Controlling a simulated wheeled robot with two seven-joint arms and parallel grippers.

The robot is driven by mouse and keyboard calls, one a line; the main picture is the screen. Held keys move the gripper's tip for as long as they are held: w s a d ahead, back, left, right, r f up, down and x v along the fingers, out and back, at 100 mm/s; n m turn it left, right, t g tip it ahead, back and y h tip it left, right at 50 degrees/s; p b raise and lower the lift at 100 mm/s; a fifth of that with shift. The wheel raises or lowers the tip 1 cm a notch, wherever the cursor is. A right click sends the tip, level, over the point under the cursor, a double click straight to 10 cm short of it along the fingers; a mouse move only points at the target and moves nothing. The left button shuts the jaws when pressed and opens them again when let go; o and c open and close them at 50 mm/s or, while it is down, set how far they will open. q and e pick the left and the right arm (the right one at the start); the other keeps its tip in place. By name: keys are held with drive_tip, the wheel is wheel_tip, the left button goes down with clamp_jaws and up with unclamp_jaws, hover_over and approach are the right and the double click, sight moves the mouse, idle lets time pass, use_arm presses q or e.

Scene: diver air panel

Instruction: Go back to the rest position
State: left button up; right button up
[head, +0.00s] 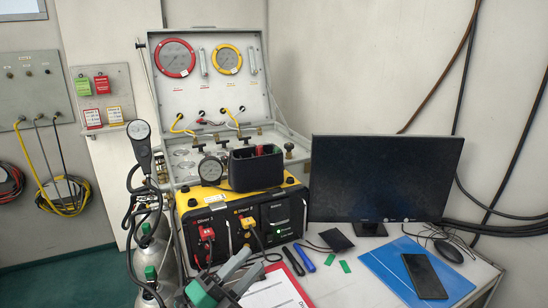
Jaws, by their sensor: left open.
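My left gripper (250,265) comes in at the bottom of the head view, left of centre. Its grey fingers are apart with nothing seen between them. They appear in front of the yellow-and-black diver air panel unit (283,217) and overlap the edge of a red clipboard with white paper (275,290). I cannot tell how high the fingers are above the table. My right gripper does not show.
The open grey case (215,98) with gauges stands behind the unit. Gas cylinders and a handheld gauge (139,130) stand at left. A monitor (385,178), blue folder (400,270), black phone-like slab (424,276) and mouse (448,251) occupy the right. Pens lie near the clipboard.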

use_arm(q)
drive_tip(key=s+a+f+n+g+y, duration=0.1)
drive_tip(key=s+a+f+n+y, duration=0.1)
drive_tip(key=a+f+n+y, duration=0.7)
drive_tip(key=s+a+f+n+g+y, duration=0.1)
drive_tip(key=s+a+f+n+y, duration=0.2)
drive_tip(key=a+f+n+y, duration=0.5)
drive_tip(key=s+f+n+g, duration=0.4)
drive_tip(key=s+f+g, duration=0.15)
drive_tip(key=s, duration=0.45)
drive_tip(key=s+f+n+g, duration=0.3)
drive_tip(key=s+f+g, duration=0.3)
drive_tip(key=s, duration=0.4)
wheel_tip(320, 180, down, 26)
drive_tip(key=p, duration=0.4)
drive_tip(key=s+a+f+g+p, duration=0.1)
drive_tip(key=s+a+f+p, duration=0.2)
drive_tip(key=s+f, duration=1.5)
drive_tip(key=shift+s+a+f, duration=0.4)
drive_tip(key=shift+s, duration=0.2)
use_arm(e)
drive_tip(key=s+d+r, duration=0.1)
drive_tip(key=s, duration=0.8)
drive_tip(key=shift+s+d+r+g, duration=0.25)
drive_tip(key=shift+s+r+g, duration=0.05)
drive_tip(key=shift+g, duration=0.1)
